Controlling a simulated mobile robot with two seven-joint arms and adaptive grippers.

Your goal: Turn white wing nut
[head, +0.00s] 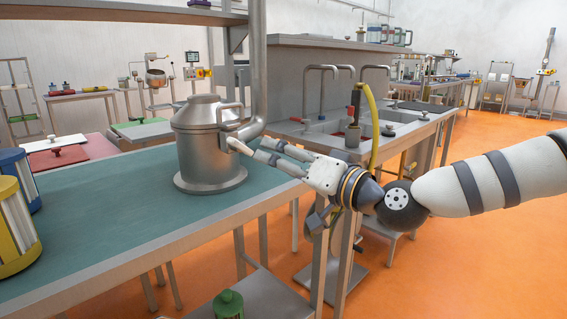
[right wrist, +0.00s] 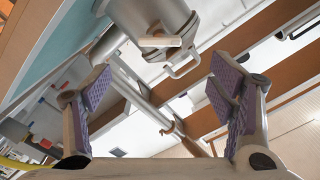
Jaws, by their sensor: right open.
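My right gripper (head: 263,150) is just right of the wing nut in the head view. In the wrist view the gripper (right wrist: 158,88) is open, its purple-padded fingers wide apart with nothing between them. The wing nut shows beyond the fingertips, apart from them. My left gripper is not in view.
The vessel stands on a green-topped table (head: 120,225). A yellow drum (head: 15,230) and a blue drum (head: 20,178) stand at the left. A sink bench (head: 340,125) is behind my right arm.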

